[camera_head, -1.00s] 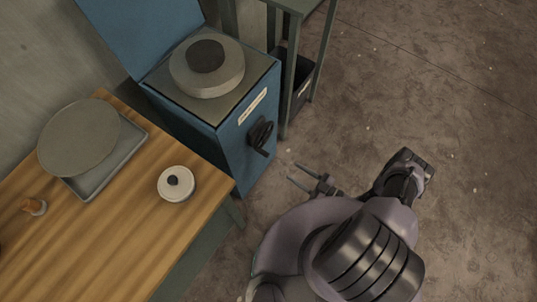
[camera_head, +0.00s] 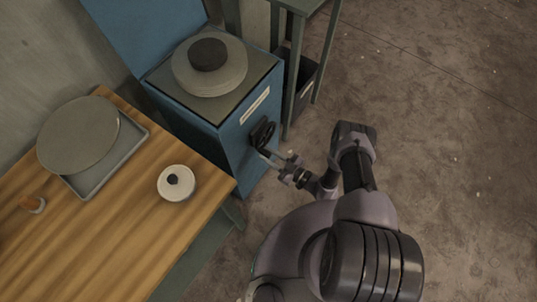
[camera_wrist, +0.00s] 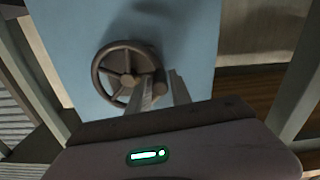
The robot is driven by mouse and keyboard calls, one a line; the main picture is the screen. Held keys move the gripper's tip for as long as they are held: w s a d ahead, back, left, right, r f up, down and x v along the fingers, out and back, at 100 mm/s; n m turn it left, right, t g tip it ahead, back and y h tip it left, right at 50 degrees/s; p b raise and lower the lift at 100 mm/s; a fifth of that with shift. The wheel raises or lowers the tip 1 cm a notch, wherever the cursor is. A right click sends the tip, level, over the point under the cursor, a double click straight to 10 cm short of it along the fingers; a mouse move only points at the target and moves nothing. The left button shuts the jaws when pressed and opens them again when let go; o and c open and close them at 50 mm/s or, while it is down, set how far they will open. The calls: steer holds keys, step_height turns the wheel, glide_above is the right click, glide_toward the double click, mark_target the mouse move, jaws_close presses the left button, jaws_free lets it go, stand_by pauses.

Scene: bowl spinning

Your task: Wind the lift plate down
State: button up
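A blue cabinet (camera_head: 235,128) stands at the upper middle of the head view. On its flat top sits a pale round block (camera_head: 209,80) with a dark disc (camera_head: 208,55) on it; I cannot tell which part is the lift plate. A dark spoked handwheel (camera_head: 263,132) is on the cabinet's front; it also shows in the wrist view (camera_wrist: 127,73). My gripper (camera_head: 270,158) is at the wheel's lower edge. In the wrist view my gripper's fingers (camera_wrist: 163,88) are apart, with the wheel's crank knob at its lower right between or just behind them. Contact is unclear.
A green-grey stand (camera_head: 298,75) is beside the cabinet. Floor at the right is clear.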

jaws_close()
steer(key=shift+f, duration=0.1)
